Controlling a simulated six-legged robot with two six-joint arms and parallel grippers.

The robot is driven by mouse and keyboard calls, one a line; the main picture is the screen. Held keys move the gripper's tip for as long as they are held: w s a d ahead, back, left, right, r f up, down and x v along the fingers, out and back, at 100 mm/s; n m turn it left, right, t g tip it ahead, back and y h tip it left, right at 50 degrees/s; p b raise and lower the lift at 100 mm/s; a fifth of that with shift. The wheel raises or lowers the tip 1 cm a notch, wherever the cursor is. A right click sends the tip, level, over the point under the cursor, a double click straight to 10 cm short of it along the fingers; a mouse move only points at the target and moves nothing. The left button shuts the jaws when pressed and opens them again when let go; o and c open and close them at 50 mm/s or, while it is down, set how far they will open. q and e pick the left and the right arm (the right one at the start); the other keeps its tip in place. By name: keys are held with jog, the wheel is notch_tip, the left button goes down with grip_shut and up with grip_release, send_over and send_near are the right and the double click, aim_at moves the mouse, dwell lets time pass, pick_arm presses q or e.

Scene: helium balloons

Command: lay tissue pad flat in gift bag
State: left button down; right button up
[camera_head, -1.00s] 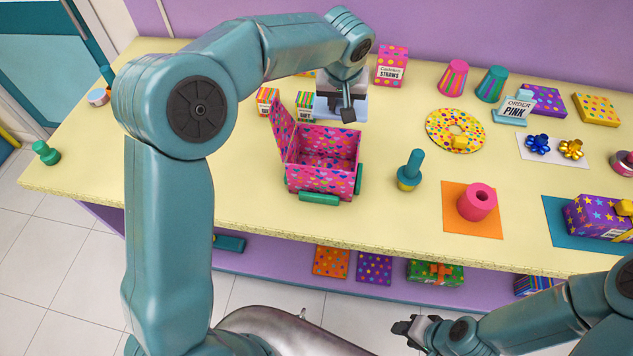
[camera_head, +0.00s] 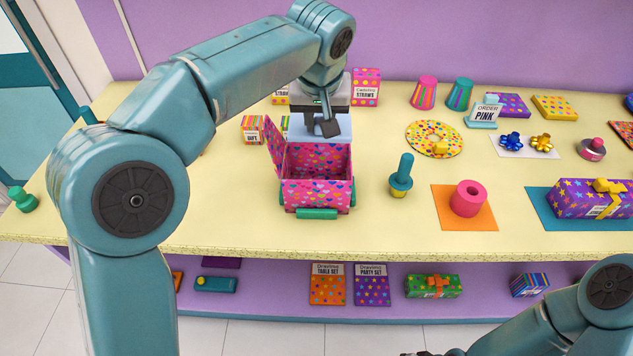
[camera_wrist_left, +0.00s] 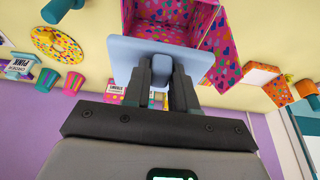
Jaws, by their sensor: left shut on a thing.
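The tissue pad (camera_head: 299,130) is a flat light-blue sheet; it also shows in the left wrist view (camera_wrist_left: 125,52). My left gripper (camera_head: 328,124) is shut on it, with the dark fingers (camera_wrist_left: 162,72) pinching a part near its middle. The gift bag (camera_head: 316,194) is pink with coloured hearts, stands open at the top and has a flap raised on its left. In the wrist view the bag (camera_wrist_left: 232,45) lies just beyond the pad. The pad is at the bag's back edge, apparently above it. My right gripper (camera_head: 428,353) barely shows at the bottom edge.
Small striped boxes (camera_head: 252,130) stand left of the bag. A teal-handled tool (camera_head: 401,172) stands to its right, near a pink roll (camera_head: 467,197) on an orange mat. A dotted disc (camera_head: 434,139) lies behind. The table in front of the bag is clear.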

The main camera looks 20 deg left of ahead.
pick_arm(q)
jog(key=f, duration=0.5)
jog(key=f+b, duration=0.1)
jog(key=f, duration=0.4)
jog(key=f+b, duration=0.1)
jog(key=f, duration=0.4)
jog(key=shift+s+a+f, duration=0.1)
jog(key=shift+s+a, duration=0.1)
jog(key=shift+a, duration=0.05)
jog(key=c, duration=0.9)
grip_release()
jog(key=shift+w, duration=0.1)
